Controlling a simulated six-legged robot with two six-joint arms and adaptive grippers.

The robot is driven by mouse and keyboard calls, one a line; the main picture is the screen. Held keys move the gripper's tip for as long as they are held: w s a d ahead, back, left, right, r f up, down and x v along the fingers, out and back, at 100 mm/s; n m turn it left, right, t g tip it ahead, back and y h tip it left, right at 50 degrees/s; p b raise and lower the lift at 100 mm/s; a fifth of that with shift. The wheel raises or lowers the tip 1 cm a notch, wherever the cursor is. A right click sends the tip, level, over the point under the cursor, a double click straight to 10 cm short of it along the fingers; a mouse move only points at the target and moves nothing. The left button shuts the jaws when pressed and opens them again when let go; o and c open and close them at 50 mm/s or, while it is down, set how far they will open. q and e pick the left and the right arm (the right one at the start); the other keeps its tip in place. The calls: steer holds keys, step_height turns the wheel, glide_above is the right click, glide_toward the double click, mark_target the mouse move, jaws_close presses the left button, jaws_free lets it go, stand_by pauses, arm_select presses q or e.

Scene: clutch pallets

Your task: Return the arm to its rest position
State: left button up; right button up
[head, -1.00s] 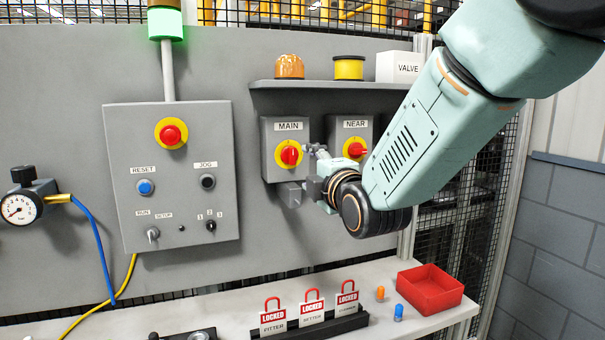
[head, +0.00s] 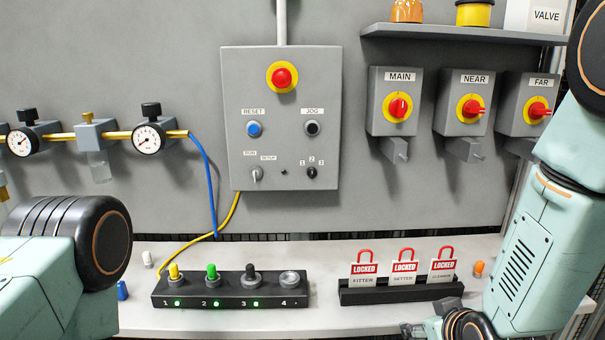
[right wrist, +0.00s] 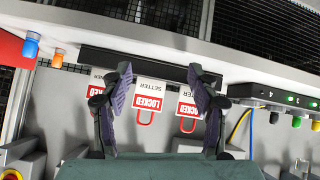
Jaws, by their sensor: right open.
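My right arm (head: 540,245) comes down the right side of the head view. Its gripper (head: 420,328) is partly cut off at the lower edge, in front of the lock rack (head: 400,293). In the right wrist view the two fingers of my right gripper (right wrist: 159,78) are apart with nothing held. A red-and-white LOCKED tag (right wrist: 148,103) shows beyond the gap. My left arm (head: 60,260) shows at the lower left of the head view; its gripper is outside the picture.
Three locks stand in the rack, the setter one (head: 403,267) in the middle. Switch boxes MAIN (head: 376,120), NEAR (head: 447,115) and FAR (head: 512,110) hang above. A black peg block (head: 230,300) sits on the bench to the left. The right wrist view shows a red tray (right wrist: 14,48).

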arm_select(q)
step_height(320, 180, down, 6)
steer(key=b, duration=0.5)
steer(key=shift+b, duration=0.3)
arm_select(e)
steer(key=s+f+m+g, duration=0.1)
steer(key=s+f+g, duration=0.3)
steer(key=s+f, duration=0.9)
steer(key=s+f+m+g, duration=0.2)
steer(key=s+f+g, duration=0.3)
steer(key=s+f, duration=0.8)
steer(key=s, duration=0.6)
steer(key=shift+s+f+g, duration=0.2)
steer(key=shift+f+g, duration=0.1)
steer(key=shift+f, duration=0.05)
arm_select(q)
steer(key=shift+c, duration=0.6)
arm_select(e)
steer(key=shift+c, duration=0.5)
